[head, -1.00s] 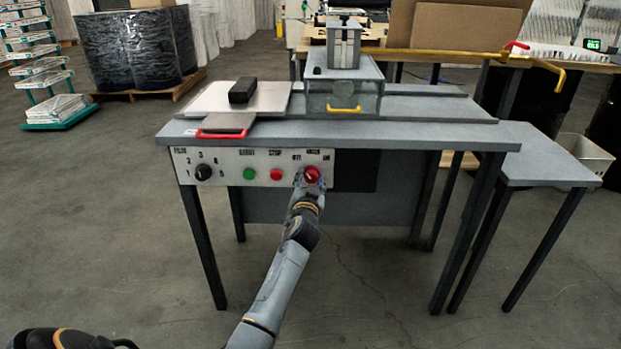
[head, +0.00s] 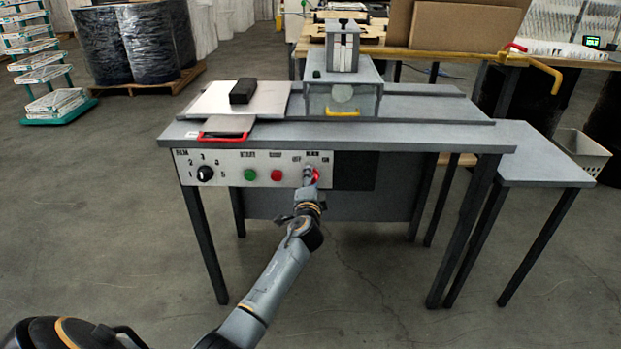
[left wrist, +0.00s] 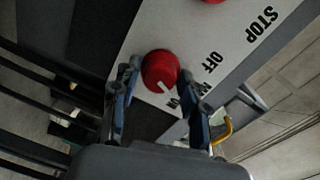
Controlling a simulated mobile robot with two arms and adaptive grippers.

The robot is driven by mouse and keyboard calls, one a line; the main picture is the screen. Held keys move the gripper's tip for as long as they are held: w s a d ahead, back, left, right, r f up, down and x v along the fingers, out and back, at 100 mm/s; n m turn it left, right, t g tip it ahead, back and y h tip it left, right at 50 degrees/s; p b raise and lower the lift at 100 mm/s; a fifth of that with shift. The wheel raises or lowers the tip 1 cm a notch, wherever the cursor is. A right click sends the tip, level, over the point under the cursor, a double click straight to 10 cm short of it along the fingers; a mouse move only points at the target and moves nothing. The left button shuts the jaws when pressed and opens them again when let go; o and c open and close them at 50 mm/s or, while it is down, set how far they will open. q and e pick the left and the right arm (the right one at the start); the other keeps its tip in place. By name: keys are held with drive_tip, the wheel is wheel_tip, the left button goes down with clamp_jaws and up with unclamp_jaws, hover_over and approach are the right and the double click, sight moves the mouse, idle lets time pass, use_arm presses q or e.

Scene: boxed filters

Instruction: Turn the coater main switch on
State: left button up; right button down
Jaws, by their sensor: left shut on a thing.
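The coater's main switch is a red round knob (head: 315,175) at the right end of the white control panel (head: 225,169). In the left wrist view the red knob (left wrist: 160,69) sits between my left gripper's two fingers, and its white pointer mark points toward the ON label (left wrist: 174,102). The OFF label (left wrist: 214,61) is farther right. My left gripper (head: 310,184) is shut on the knob and hides part of it in the head view. My right gripper is not in view.
The panel also carries a black selector dial (head: 205,174), a green button (head: 250,175) and a red button (head: 277,175). The grey coater table (head: 430,138) overhangs the panel. A yellow handle (head: 342,112) is above. The floor in front is clear.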

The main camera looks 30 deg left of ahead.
use_arm(q)
drive_tip(key=shift+d+f+m+p, duration=0.15)
drive_tip(key=shift+m+p, duration=0.2)
drive_tip(key=shift+m, duration=0.8)
drive_tip(key=shift+a+f+m+p, duration=0.1)
drive_tip(key=shift+m+p, duration=0.25)
drive_tip(key=shift+m, duration=0.8)
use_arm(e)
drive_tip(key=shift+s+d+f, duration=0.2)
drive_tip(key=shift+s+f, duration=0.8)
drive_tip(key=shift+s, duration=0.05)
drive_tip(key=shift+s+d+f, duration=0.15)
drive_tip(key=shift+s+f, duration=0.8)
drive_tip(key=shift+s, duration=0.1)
use_arm(q)
drive_tip(key=o, duration=0.9)
drive_tip(key=shift+o, duration=0.2)
drive_tip(key=shift+r+y, duration=0.1)
drive_tip(key=shift+y, duration=0.2)
drive_tip(key=v, duration=1.2)
